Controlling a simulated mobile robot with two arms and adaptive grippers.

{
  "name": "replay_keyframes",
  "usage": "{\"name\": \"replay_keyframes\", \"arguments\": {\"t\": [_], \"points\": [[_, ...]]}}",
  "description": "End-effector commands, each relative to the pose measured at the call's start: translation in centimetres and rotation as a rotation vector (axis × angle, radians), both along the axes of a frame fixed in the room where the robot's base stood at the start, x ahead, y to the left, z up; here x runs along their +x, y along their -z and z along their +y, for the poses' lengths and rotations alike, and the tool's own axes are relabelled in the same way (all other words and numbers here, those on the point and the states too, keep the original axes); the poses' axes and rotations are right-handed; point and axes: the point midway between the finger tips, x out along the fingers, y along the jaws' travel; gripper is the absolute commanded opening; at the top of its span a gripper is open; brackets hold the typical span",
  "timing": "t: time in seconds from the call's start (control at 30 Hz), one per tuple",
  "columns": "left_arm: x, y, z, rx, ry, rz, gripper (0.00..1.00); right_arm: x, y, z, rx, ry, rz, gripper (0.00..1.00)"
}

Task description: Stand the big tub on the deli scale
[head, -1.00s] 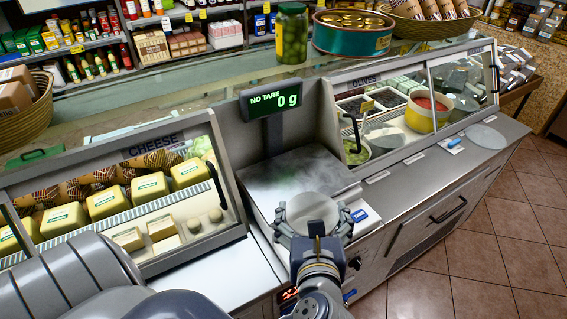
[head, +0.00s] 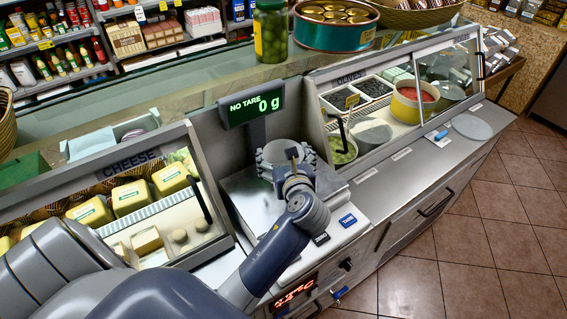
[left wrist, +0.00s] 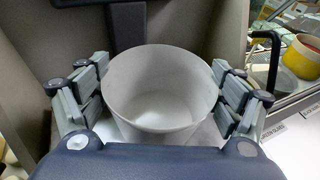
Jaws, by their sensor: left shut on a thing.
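A white, open, empty tub (head: 288,152) is held between the fingers of my left gripper (head: 286,158). The left wrist view shows the tub (left wrist: 160,85) upright, with the jointed fingers of the left gripper (left wrist: 160,100) on both sides of it. The tub is over the back part of the deli scale's metal plate (head: 243,200), in front of the display post. The scale's display (head: 251,105) reads "NO TARE" and 0 g. The tub's base is hidden, so I cannot tell whether it touches the plate. My right gripper is not in view.
The cheese case (head: 150,165) is left of the scale and the olives case (head: 400,100) is right. A black handle (left wrist: 266,60) stands close right of the gripper. A round pale disc (head: 472,127) lies on the right counter. A green jar (head: 271,35) stands behind the display.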

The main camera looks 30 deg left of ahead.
Motion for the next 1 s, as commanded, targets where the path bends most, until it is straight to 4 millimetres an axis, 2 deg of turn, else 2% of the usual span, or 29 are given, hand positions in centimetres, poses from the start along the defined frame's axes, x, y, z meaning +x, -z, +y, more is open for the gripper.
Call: {"name": "replay_keyframes", "arguments": {"t": [0.1, 0.23, 0.63, 0.67, 0.7, 0.73, 1.0], "points": [[0.0, 1.6, 0.0, 0.000, 0.001, 0.007, 0.72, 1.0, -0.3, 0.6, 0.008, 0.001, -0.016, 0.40], [0.0, 3.1, 0.0, 0.001, 0.000, 0.005, 0.72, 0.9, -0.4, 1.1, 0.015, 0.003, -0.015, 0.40], [0.0, 3.7, 0.0, 0.000, 0.002, 0.003, 0.72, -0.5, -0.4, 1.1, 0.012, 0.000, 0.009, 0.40], [0.0, 3.8, 0.0, 0.000, 0.002, 0.002, 0.88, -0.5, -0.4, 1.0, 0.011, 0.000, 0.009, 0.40], [0.0, 3.8, 0.0, 0.000, 0.002, 0.002, 0.97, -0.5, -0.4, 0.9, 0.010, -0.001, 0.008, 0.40], [0.0, 3.8, 0.0, 0.000, 0.002, 0.002, 1.00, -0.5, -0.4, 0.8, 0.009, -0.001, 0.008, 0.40], [0.0, 3.7, 0.0, 0.000, 0.002, 0.002, 1.00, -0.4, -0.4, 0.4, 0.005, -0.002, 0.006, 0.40]]}}
